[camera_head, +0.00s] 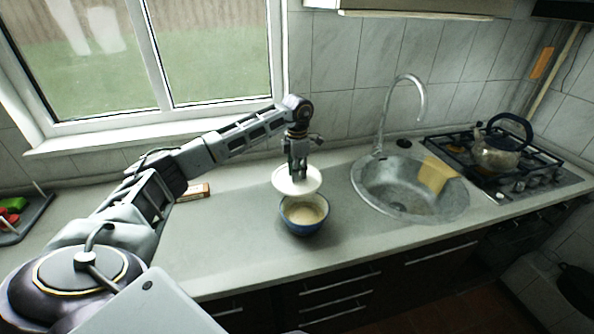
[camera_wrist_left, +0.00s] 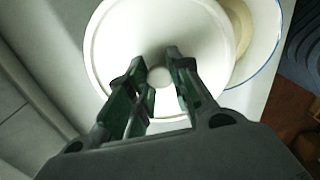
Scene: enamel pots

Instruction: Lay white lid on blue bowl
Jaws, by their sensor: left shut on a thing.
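The white lid (camera_head: 311,179) is a round disc with a knob, held level by my left gripper (camera_head: 298,173) just above the blue bowl (camera_head: 304,222). The bowl stands upright on the counter, with a beige inside. The lid sits toward the back of the bowl, and the bowl's front part shows uncovered. In the left wrist view my left gripper (camera_wrist_left: 158,62) is shut on the knob of the white lid (camera_wrist_left: 112,40). There the blue bowl (camera_wrist_left: 262,72) shows its rim beyond the lid's right side. My right gripper is not in view.
A round steel sink (camera_head: 395,204) with a tall tap (camera_head: 402,90) is right of the bowl. A kettle (camera_head: 497,153) stands on the gas hob (camera_head: 462,148) farther right. A small box (camera_head: 193,192) lies left of the bowl. The counter (camera_head: 235,245) in front is clear.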

